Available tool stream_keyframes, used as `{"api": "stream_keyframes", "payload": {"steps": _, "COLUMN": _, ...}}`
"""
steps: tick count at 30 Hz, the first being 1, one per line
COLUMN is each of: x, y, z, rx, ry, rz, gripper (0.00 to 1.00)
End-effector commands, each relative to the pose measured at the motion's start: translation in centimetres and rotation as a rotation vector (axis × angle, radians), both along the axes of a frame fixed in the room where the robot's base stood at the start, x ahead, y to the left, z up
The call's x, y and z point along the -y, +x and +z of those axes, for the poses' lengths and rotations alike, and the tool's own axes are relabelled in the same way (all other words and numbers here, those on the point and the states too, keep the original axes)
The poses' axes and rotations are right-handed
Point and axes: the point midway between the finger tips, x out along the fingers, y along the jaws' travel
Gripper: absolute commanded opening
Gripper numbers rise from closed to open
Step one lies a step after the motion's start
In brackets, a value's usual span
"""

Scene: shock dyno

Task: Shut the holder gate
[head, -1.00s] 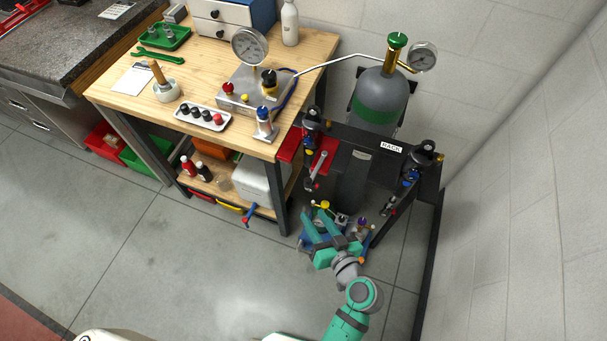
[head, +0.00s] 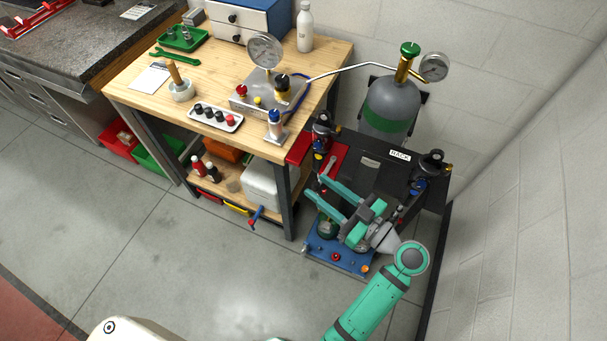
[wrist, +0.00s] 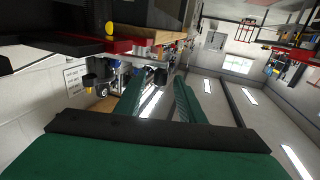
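A small metal holder (head: 276,136) stands at the front right corner of the wooden bench, with a blue-topped cylinder (head: 275,118) upright in it. I cannot make out a separate gate on it, or whether one is open. My gripper (head: 318,187) is right of the bench's front leg and in front of the black rack, with its fingers pointing up and left. The holder is apart from the fingertips, up and to the left. The wrist view shows the two green fingers (wrist: 158,92) spread with nothing between them.
The black rack (head: 400,156) with hanging shock parts and a grey-green gas cylinder (head: 389,108) stand behind my arm. A blue base with knobs (head: 336,256) lies below my gripper. The wooden bench (head: 225,150) carries a gauge block (head: 268,88) and a white tray (head: 217,117).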

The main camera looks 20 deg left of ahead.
Motion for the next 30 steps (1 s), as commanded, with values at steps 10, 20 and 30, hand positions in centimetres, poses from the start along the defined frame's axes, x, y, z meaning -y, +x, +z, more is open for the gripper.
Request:
{"api": "stream_keyframes", "payload": {"steps": 10, "x": -4.9, "y": 1.7, "z": 0.0, "rx": -0.001, "ry": 0.000, "rz": -0.002, "gripper": 0.36}}
{"api": "stream_keyframes", "payload": {"steps": 20, "x": -5.8, "y": 2.1, "z": 0.0, "rx": -0.001, "ry": 0.000, "rz": -0.005, "gripper": 0.36}}
{"api": "stream_keyframes", "payload": {"steps": 30, "x": -5.8, "y": 2.1, "z": 0.0, "rx": -0.001, "ry": 0.000, "rz": -0.005, "gripper": 0.00}}
